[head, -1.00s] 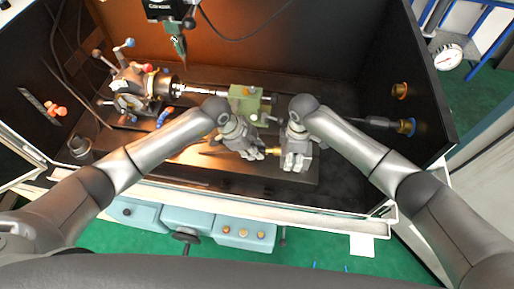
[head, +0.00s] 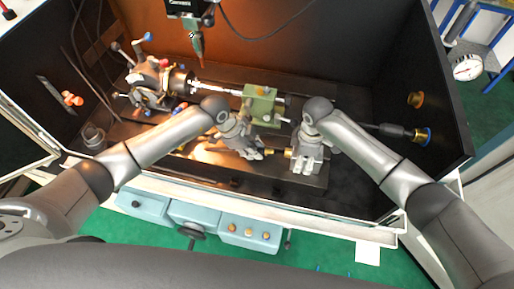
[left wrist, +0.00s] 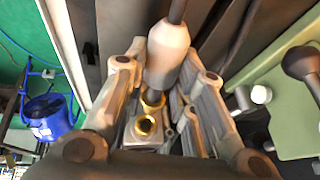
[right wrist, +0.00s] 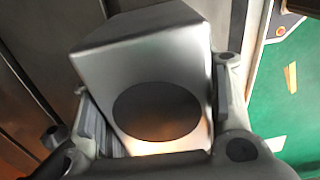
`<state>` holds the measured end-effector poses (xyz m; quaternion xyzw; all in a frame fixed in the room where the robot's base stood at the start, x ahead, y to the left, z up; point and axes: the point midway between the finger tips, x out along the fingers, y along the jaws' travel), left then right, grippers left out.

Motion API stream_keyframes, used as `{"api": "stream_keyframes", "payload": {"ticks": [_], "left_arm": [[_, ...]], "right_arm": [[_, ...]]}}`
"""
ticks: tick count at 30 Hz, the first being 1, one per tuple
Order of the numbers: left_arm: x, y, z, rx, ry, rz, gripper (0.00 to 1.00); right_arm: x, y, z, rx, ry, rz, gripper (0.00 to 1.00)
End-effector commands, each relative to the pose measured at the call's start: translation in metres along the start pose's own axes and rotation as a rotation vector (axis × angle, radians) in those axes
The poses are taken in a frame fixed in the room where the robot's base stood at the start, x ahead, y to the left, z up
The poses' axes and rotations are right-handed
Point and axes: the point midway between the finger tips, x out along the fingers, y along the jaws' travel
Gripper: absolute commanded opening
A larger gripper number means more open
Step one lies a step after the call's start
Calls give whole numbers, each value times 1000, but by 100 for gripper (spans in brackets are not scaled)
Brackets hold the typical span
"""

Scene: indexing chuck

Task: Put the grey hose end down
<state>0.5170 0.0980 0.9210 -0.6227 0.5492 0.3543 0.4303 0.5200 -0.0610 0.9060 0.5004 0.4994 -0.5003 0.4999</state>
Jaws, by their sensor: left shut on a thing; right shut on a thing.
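My left gripper (head: 252,154) is in the middle of the machine bay, in front of a green block. In the left wrist view its fingers (left wrist: 155,105) are closed around a pale grey sleeve (left wrist: 167,57) with a dark hose or rod running from its far end, which looks like the grey hose end. Brass rings (left wrist: 148,124) show beside a metal block at its near end. My right gripper (head: 308,165) is shut on a silver block (right wrist: 145,45) with a dark round face. A short brass fitting (head: 290,152) shows between the two grippers in the head view.
The green block (head: 258,104) stands on the bed behind my grippers. The chuck (head: 165,85) with coloured knobs is at the left. A dark cylinder with a blue ring (head: 424,136) is at the right wall. The front rim (head: 215,197) runs below my arms.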

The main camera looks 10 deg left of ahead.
Motion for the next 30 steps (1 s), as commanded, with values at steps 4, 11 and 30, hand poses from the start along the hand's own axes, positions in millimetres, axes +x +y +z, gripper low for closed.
{"api": "stream_keyframes", "payload": {"ticks": [4, 11, 30], "left_arm": [[0, 0, 1, 1, 1, 0, 0], [0, 0, 0, 1, 1, -1, 0], [-12, -20, 21, -53, -32, -27, 0]], "right_arm": [[2, -1, 2, 1, -5, -3, 25], [2, -1, 2, 1, -5, -3, 25], [2, -1, 2, 1, -5, -3, 25]]}}
